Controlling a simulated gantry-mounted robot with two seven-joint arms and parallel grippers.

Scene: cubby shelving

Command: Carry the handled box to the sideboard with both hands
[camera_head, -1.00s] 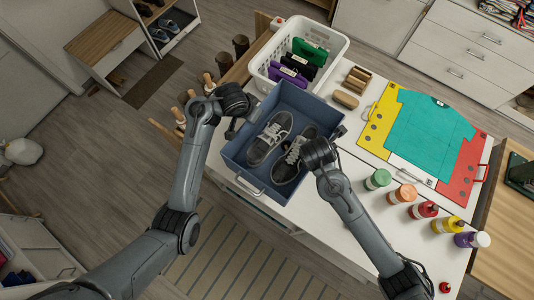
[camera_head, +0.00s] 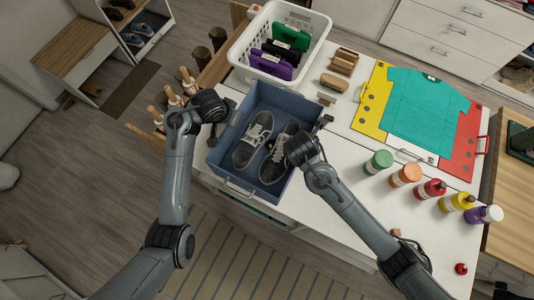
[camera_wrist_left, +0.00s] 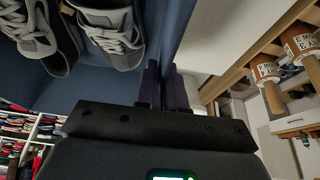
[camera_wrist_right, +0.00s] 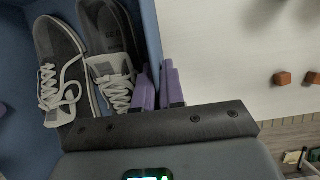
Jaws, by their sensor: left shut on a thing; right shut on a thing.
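The handled box (camera_head: 243,184) is a blue open-topped box at the near left of the white table, with a handle on its near wall. A pair of grey sneakers (camera_head: 265,150) with white laces lies inside. My left gripper (camera_head: 229,112) is at its left wall; the left wrist view shows the fingers (camera_wrist_left: 163,88) closed on that wall. My right gripper (camera_head: 318,128) is at the right wall; the right wrist view shows its fingers (camera_wrist_right: 158,85) closed on it. I cannot tell whether the box rests on the table or hangs just above it.
A white basket (camera_head: 240,52) with folders stands behind the box. Brushes (camera_head: 335,82) lie to its right. A coloured folding board (camera_head: 420,110) and a row of bottles (camera_head: 405,175) take the table's right. Wooden pegs (camera_head: 165,100) stand to the left. A striped rug (camera_head: 230,255) lies on the floor in front.

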